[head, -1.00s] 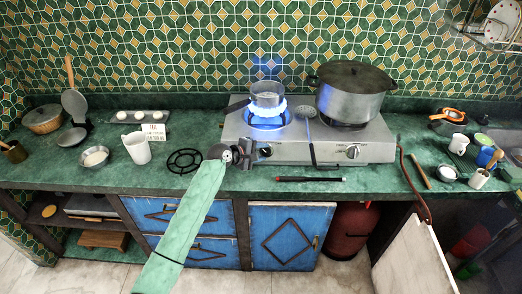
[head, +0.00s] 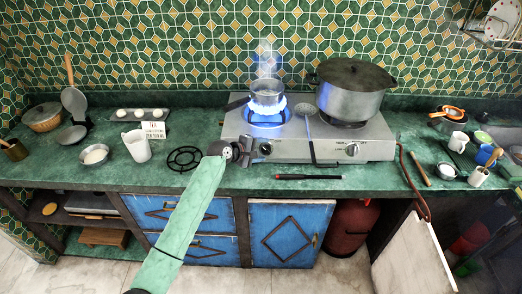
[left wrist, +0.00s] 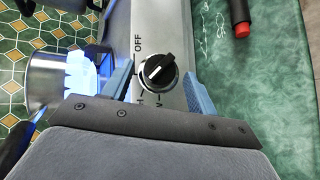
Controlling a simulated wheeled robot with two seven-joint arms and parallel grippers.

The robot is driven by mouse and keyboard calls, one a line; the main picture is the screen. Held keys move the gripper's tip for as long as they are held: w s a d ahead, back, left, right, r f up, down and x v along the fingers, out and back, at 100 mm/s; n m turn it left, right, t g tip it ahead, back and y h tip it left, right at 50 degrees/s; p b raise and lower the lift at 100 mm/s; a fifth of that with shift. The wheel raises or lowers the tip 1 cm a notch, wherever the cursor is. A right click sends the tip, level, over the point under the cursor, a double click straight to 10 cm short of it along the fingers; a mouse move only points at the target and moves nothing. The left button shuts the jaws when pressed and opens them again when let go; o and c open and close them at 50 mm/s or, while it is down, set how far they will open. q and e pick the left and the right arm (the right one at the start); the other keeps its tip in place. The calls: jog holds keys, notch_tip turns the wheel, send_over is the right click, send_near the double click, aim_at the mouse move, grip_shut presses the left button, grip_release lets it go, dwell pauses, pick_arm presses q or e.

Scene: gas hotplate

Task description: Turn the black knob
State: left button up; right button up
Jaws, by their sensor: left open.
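The black knob (head: 265,149) is on the front panel of the silver gas hotplate (head: 290,150), at its left end. In the left wrist view the knob (left wrist: 158,71) has a white pointer line, with OFF printed beside it. My left gripper (head: 248,151) is at the panel just left of the knob in the head view. In the left wrist view its blue-grey fingers (left wrist: 159,76) are open, one on each side of the knob; I cannot tell whether they touch it. The left burner burns blue under a steaming pan (head: 267,92). My right gripper is not in view.
A large lidded pot (head: 350,88) stands on the right burner, above a second knob (head: 352,149). A black trivet (head: 185,158) lies to the left.

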pick_arm(q)
jog(key=shift+s+a, duration=0.1)
jog(key=shift+a, duration=0.1)
jog(key=b+v, duration=0.2)
jog(key=v, duration=0.5)
jog(key=shift+b, duration=0.35)
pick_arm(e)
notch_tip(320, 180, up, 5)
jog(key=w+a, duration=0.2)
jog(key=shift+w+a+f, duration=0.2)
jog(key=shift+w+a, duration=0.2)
pick_arm(q)
jog(key=shift+s, duration=0.15)
